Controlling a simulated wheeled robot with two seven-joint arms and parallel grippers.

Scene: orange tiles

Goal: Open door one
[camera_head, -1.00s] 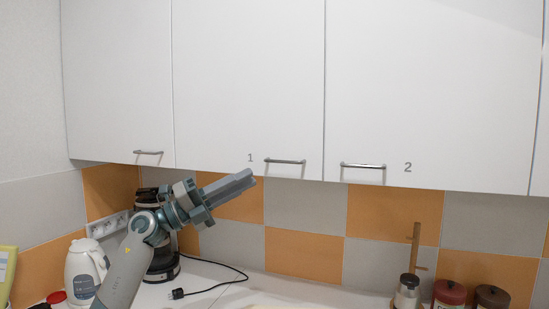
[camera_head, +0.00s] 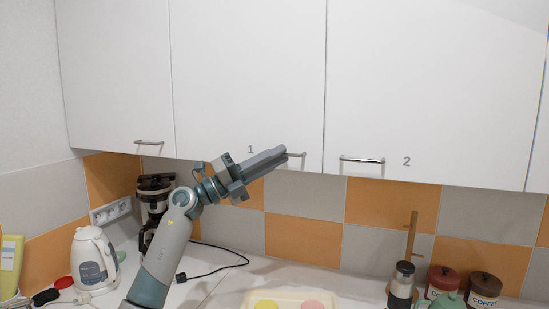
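Door one (camera_head: 247,80) is the white cabinet door marked "1" in the head view, and it is closed. Its metal bar handle (camera_head: 298,155) is at the door's lower right, with its left part hidden behind my gripper. My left gripper (camera_head: 282,152) comes up from the lower left, its fingers pointing right and upward, with the tips overlapping the handle in the picture. The fingers look close together from this side; I cannot tell whether they are open or whether they touch the handle. My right gripper is not in view.
Door two (camera_head: 430,80) with its handle (camera_head: 362,160) is to the right, closed. Another closed door (camera_head: 115,75) is to the left. Below, a coffee maker (camera_head: 155,205), a white kettle (camera_head: 94,262), a tray (camera_head: 290,294) and canisters (camera_head: 484,290) stand on the counter.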

